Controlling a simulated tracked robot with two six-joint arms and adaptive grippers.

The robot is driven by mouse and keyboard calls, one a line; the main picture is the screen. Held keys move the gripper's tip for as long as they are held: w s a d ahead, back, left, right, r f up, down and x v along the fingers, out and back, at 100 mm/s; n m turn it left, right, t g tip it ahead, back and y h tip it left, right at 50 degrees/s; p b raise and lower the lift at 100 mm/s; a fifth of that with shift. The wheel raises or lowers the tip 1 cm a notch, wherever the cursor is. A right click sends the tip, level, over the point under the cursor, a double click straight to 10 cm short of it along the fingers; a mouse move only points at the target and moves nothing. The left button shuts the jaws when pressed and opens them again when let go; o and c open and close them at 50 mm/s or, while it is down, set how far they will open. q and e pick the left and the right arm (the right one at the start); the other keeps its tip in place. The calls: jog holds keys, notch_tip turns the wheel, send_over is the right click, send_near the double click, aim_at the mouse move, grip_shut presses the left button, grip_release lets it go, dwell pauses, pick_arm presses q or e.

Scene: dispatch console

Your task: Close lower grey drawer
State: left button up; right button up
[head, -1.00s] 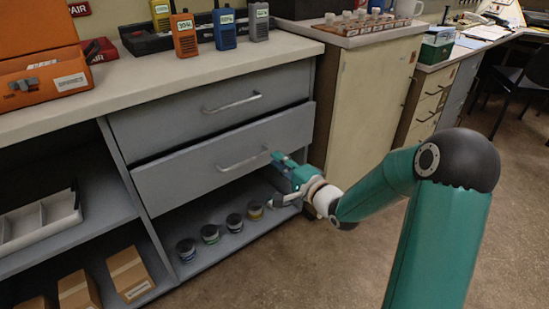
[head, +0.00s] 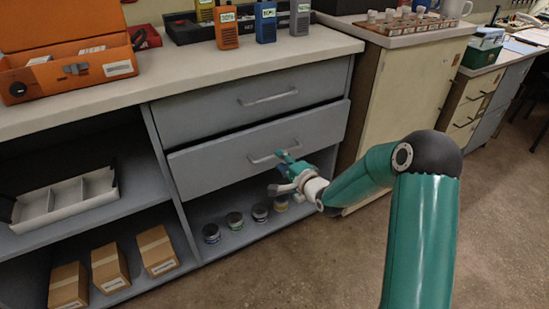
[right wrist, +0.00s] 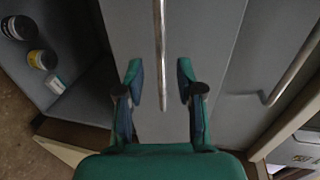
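The lower grey drawer (head: 215,168) stands partly pulled out beneath the shut upper drawer. Its bar handle (head: 262,158) runs across the middle of its front and also shows in the right wrist view (right wrist: 159,45). My right gripper (head: 284,163) is at the right part of this handle. In the right wrist view my right gripper (right wrist: 160,80) is open, its fingers on either side of the handle's line, with nothing gripped. I cannot tell whether the fingertips touch the drawer front. My left gripper is not in view.
The upper drawer (head: 220,110) sits under the worktop (head: 120,85). Several small jars (head: 235,220) stand on the shelf below. A divided tray (head: 65,203) and cardboard boxes (head: 108,266) fill the left shelves. A beige cabinet (head: 400,95) stands to the right, with open floor in front.

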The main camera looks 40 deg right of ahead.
jog(key=shift+x, duration=2.25)
grip_shut()
